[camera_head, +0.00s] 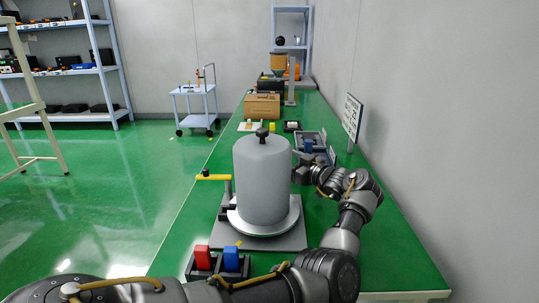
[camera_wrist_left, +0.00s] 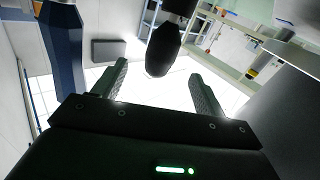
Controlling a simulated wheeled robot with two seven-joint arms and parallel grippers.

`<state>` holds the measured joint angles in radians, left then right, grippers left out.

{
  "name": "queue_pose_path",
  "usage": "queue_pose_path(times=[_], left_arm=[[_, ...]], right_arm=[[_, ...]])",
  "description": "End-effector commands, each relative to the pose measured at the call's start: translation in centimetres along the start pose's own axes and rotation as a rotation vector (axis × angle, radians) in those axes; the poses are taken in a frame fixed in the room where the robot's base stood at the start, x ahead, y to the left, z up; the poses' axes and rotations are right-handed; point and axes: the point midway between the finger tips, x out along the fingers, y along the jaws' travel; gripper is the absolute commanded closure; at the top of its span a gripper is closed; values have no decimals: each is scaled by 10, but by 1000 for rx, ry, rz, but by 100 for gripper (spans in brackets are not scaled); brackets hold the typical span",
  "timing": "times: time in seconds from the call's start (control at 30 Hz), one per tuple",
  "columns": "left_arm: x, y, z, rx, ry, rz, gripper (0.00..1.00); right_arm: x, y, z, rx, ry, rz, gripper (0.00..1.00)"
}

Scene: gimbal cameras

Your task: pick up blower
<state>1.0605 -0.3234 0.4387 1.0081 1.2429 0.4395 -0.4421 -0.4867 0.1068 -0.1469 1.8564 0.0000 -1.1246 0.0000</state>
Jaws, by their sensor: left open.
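A dark, rounded bulb-shaped thing, which looks like the blower (camera_wrist_left: 163,50), shows in the left wrist view, ahead of and between the spread fingers. My left gripper (camera_wrist_left: 158,72) is open, and the fingers appear apart from the bulb on both sides. In the head view my left arm reaches across the front and bends around the right side of a grey cylinder (camera_head: 262,178). The left gripper (camera_head: 303,163) there is beside the cylinder, partly hidden by it. I cannot clearly pick out the blower in the head view. My right gripper is not in view.
The grey cylinder stands on a round plate beside my arm. Red (camera_head: 203,257) and blue (camera_head: 231,258) blocks sit in front. A grey tray (camera_head: 327,150) and a cardboard box (camera_head: 262,106) lie farther back. A wall and a sign (camera_head: 352,115) bound the right side.

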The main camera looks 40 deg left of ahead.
Motion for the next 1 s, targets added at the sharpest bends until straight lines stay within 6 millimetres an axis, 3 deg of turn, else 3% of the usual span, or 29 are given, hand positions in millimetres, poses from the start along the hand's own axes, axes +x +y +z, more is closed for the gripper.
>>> queue_pose_path(times=[0.1, 0.37, 0.7, 0.93, 1.0], left_arm=[[16, 0, -1, -1, 2, 0, 28], [25, 0, -1, 0, 0, 1, 28], [69, -2, 0, 0, 1, 1, 28], [71, -2, 0, -1, 0, 2, 28], [71, -2, 0, -1, 0, 2, 36]], right_arm=[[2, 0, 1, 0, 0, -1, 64], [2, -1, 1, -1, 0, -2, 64], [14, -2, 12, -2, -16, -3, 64], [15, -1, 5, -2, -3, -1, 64], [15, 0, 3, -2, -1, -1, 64]])
